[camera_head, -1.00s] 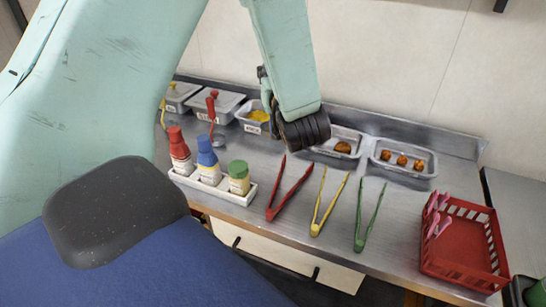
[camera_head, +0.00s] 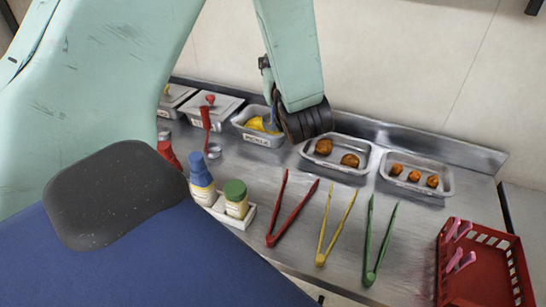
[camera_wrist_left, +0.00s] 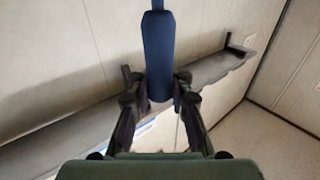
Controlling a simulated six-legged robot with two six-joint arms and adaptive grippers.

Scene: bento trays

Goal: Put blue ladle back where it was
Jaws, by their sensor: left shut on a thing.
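My left gripper (camera_wrist_left: 160,100) is shut on the handle of the blue ladle (camera_wrist_left: 157,50), which stands out away from the wrist in the left wrist view. In the head view my left arm reaches over the counter, and its wrist hides most of the gripper. A sliver of the blue ladle (camera_head: 274,112) shows beside the wrist, over or in the metal tray (camera_head: 246,133) of yellow food; I cannot tell whether it touches. The ladle's bowl is hidden. My right gripper is not in view.
Two trays of brown food (camera_head: 335,165) (camera_head: 418,190) are on the right. Bottles (camera_head: 202,180), red, yellow and green tongs (camera_head: 370,250) and a red basket (camera_head: 485,275) line the front.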

